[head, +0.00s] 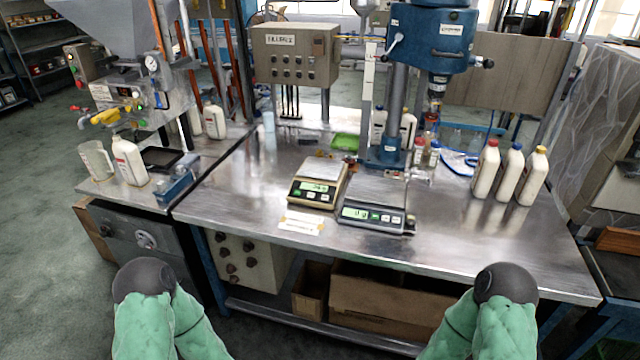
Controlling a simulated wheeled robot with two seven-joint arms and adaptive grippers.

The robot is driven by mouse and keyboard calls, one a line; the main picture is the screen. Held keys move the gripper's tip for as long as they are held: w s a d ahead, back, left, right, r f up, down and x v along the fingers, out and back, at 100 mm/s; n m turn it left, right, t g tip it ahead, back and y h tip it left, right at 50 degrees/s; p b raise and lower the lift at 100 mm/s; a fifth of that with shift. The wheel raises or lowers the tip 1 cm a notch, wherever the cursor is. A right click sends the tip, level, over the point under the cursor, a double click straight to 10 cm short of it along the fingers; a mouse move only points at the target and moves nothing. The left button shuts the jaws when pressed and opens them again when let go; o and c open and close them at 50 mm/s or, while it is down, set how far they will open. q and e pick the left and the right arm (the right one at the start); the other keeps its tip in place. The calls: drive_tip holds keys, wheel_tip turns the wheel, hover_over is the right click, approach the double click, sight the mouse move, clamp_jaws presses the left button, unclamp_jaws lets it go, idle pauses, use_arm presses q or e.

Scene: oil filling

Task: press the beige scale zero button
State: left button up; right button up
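The beige scale (318,184) stands on the metal workbench, left of a grey scale (372,212). Its front panel has a lit greenish display (314,187) and small buttons (312,196) in a row; their labels are too small to read, so I cannot tell which is zero. A white label card (302,222) lies in front of it. Nothing stands on its plate. My two arms show at the bottom left and bottom right, short of the bench. No gripper fingers are visible in the head view.
A blue drill-press-like machine (432,40) stands behind the scales. White bottles with colored caps (510,172) stand at the right. A filling machine (125,85), jug (96,160) and white bottle (130,160) are at the left. The bench (470,240) is clear at its front right.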

clamp_jaws()
idle(1.0)
